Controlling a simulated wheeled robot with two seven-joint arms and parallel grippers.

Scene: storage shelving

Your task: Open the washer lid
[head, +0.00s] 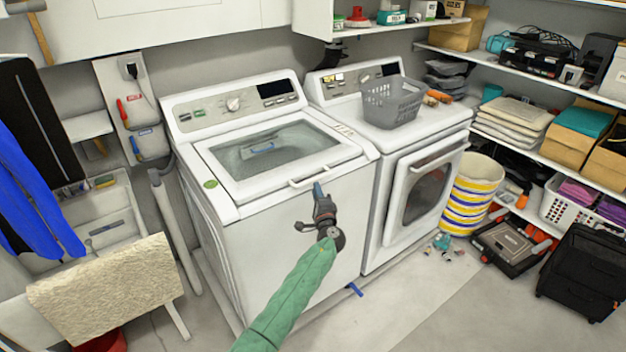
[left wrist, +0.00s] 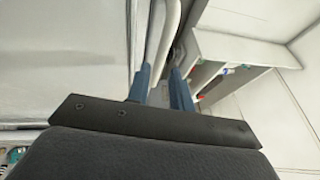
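The white top-load washer (head: 275,250) stands left of the dryer. Its lid (head: 270,150) has a dark glass window and lies shut. A white lid handle (head: 322,176) sits at the lid's front edge. My left gripper (head: 318,189) is at the washer's front, with its blue fingers pointing up at the handle. In the left wrist view the two blue fingers (left wrist: 162,90) stand apart, and a white bar (left wrist: 165,40) reaches between them. I cannot tell whether they touch it. My right gripper is not in view.
A grey basket (head: 393,103) stands on the dryer (head: 425,185), right of the washer. A sink (head: 100,212) and a beige cloth (head: 105,285) are at the left. Shelves (head: 510,70) line the right wall. The floor (head: 430,310) in front is mostly clear.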

